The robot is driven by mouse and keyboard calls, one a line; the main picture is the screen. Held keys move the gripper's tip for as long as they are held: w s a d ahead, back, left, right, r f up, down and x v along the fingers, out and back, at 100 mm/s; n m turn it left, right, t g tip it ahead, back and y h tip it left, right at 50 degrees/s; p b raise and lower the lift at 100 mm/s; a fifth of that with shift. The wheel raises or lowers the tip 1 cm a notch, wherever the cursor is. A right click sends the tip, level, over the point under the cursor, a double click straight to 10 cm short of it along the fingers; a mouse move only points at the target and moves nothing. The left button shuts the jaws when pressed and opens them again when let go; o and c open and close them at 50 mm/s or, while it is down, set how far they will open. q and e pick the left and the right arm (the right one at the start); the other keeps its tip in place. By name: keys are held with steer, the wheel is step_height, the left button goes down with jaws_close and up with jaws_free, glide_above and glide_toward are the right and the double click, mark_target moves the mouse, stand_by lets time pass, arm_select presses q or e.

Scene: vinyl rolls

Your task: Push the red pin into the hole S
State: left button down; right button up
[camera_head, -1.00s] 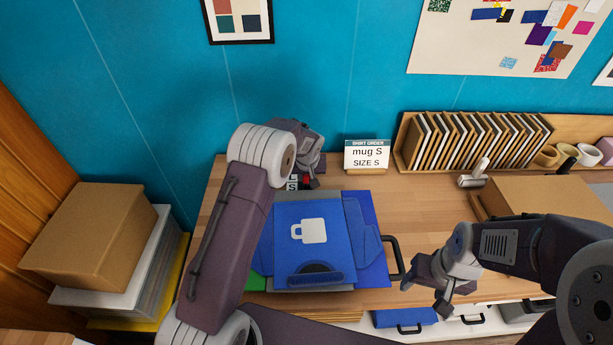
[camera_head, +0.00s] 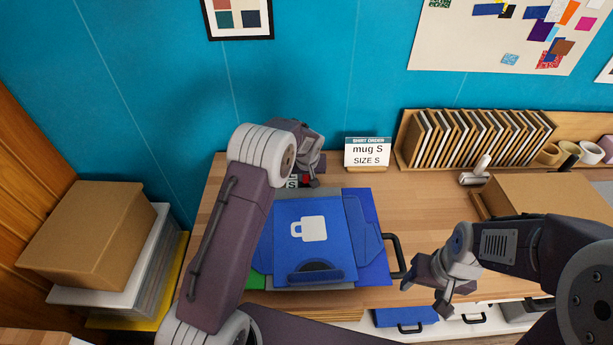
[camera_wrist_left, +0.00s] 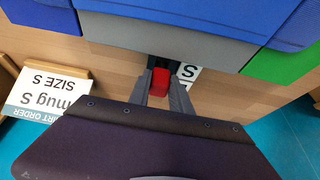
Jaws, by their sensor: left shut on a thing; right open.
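A red pin (camera_wrist_left: 159,82) is between the fingers of my left gripper (camera_wrist_left: 167,90) in the left wrist view. The gripper is shut on it, close to the back edge of the grey board. The S label (camera_wrist_left: 188,72) lies beside the pin, and a small dark part (camera_wrist_left: 160,62) is just beyond it; the hole itself is hidden. In the head view the left gripper (camera_head: 308,183) covers most of the pin. I cannot tell how deep the pin sits. My right gripper (camera_head: 430,288) is open and empty over the table's front right.
A blue shirt (camera_head: 312,245) with a white mug print lies on the board. An order card (camera_head: 367,152) reads "mug S, SIZE S". A rack of frames (camera_head: 470,140) and a cardboard box (camera_head: 550,200) stand at the right. Bare table (camera_head: 430,215) lies between.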

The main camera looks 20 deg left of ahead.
arm_select(q)
steer(key=shift+f, duration=0.15)
steer(key=shift+f+b, duration=0.25)
steer(key=shift+b, duration=0.2)
steer(key=shift+f+b, duration=0.5)
stand_by(0.8)
steer(key=shift+s+f, duration=0.15)
steer(key=shift+s, duration=0.05)
stand_by(0.7)
steer(key=c, duration=1.1)
jaws_free()
steer(key=shift+w, duration=0.15)
steer(key=o, duration=0.5)
steer(key=shift+r, duration=0.2)
